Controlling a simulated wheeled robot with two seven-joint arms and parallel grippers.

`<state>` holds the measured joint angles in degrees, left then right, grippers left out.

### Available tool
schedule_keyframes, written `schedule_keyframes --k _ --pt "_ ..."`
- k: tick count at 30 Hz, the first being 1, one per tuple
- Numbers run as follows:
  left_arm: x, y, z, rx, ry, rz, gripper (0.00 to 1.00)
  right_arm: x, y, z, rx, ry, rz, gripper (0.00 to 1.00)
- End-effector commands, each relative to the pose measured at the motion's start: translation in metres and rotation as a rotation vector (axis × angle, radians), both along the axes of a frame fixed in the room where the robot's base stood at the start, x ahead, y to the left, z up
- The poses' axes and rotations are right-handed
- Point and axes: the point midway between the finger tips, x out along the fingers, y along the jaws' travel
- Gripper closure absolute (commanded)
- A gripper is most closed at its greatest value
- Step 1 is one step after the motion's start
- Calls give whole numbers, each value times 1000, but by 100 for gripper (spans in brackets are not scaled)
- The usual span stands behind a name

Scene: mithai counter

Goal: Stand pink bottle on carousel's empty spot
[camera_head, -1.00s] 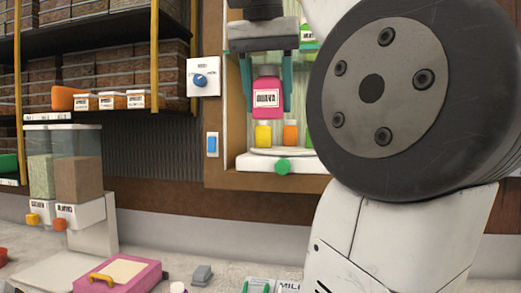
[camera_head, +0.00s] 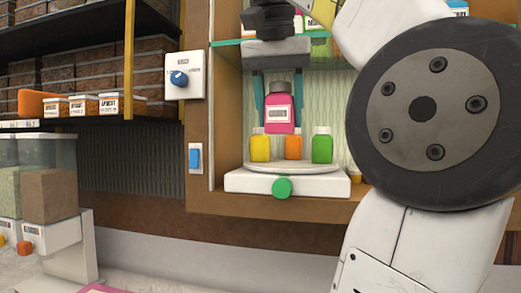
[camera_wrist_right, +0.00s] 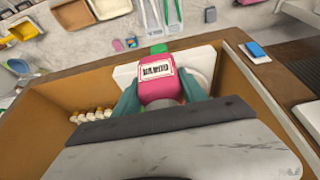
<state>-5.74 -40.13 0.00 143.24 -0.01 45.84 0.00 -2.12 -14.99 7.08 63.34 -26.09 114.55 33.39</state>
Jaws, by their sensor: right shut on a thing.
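The pink bottle (camera_head: 280,118), with a white label and grey cap, is upright between the teal fingers of my right gripper (camera_head: 278,100), which is shut on it. It also shows in the right wrist view (camera_wrist_right: 160,92). In the head view its base overlaps the top of the orange bottle; I cannot tell the exact gap. The carousel (camera_head: 300,168) is a white round plate on a white base with a green knob (camera_head: 282,187). A yellow bottle (camera_head: 260,148), orange bottle (camera_head: 293,149) and green bottle (camera_head: 322,148) stand on it. The empty spot is not clearly visible. My left gripper is out of view.
The carousel sits in a wooden-framed niche (camera_head: 199,100) with a glass shelf (camera_head: 225,43) above it. A blue-knobbed switch box (camera_head: 184,77) and blue switch (camera_head: 195,158) are left of it. Several small orange-capped jars (camera_wrist_right: 92,114) stand in the niche.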

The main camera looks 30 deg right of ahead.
Motion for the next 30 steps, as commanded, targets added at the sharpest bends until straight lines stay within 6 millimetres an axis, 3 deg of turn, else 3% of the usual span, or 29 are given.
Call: schedule_keyframes --k 4,13,30 --pt "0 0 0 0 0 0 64 8 -2 -4 -3 2 8 100" --pt "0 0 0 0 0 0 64 54 -42 -36 -3 4 -1 100" --pt "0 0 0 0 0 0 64 95 -77 -71 -2 2 0 100"
